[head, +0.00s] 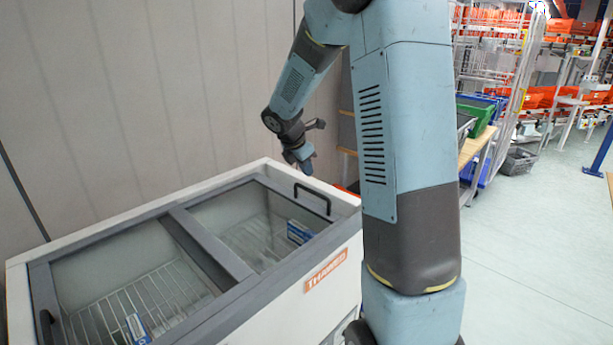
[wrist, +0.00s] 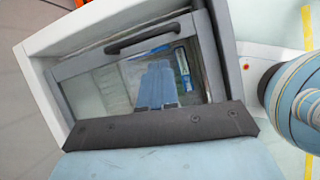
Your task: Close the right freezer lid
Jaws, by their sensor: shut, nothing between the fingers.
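A white chest freezer (head: 330,290) with a grey frame stands at the lower left in the head view. Its right lid (head: 255,208) is a glass panel lying flat over the right half, with a dark handle (head: 312,198) near the right end. I see no clear gap between that end and the rim. The handle also shows in the wrist view (wrist: 142,38). The left lid (head: 120,262) covers the left half. My gripper (head: 305,168) is above the far right corner, fingers shut and empty, apart from the handle. In the wrist view the fingers (wrist: 157,85) overlap the right glass.
Blue-and-white packs (head: 298,232) and wire baskets lie inside the freezer. A panelled wall (head: 150,90) stands close behind it. Shelves with orange totes (head: 485,50) and a bench with a green crate (head: 476,115) are at the right back. The floor at right is clear.

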